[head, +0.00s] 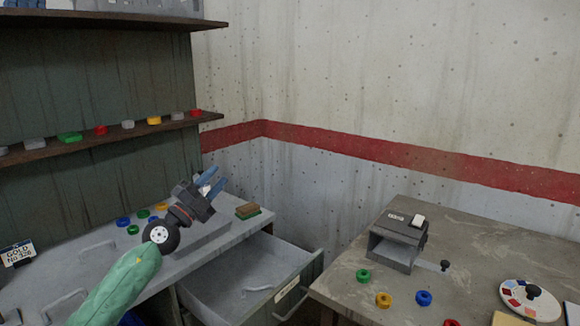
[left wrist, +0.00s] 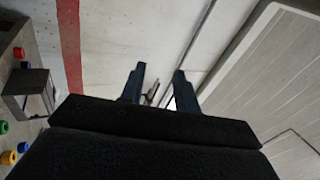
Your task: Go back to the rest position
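My left gripper (head: 212,184) is raised above the grey workbench on the left in the head view, its blue fingers pointing up and to the right. In the left wrist view the two dark blue fingers (left wrist: 158,90) stand apart with nothing held between them. The left forearm has a green sleeve and comes in from the lower left. My right gripper is in neither view.
An open, empty-looking drawer (head: 250,283) juts from the grey workbench (head: 215,240). A table (head: 460,232) at right holds a grey device (head: 398,240), coloured rings and a round palette (head: 530,300). A shelf (head: 60,147) with small coloured pieces hangs at left.

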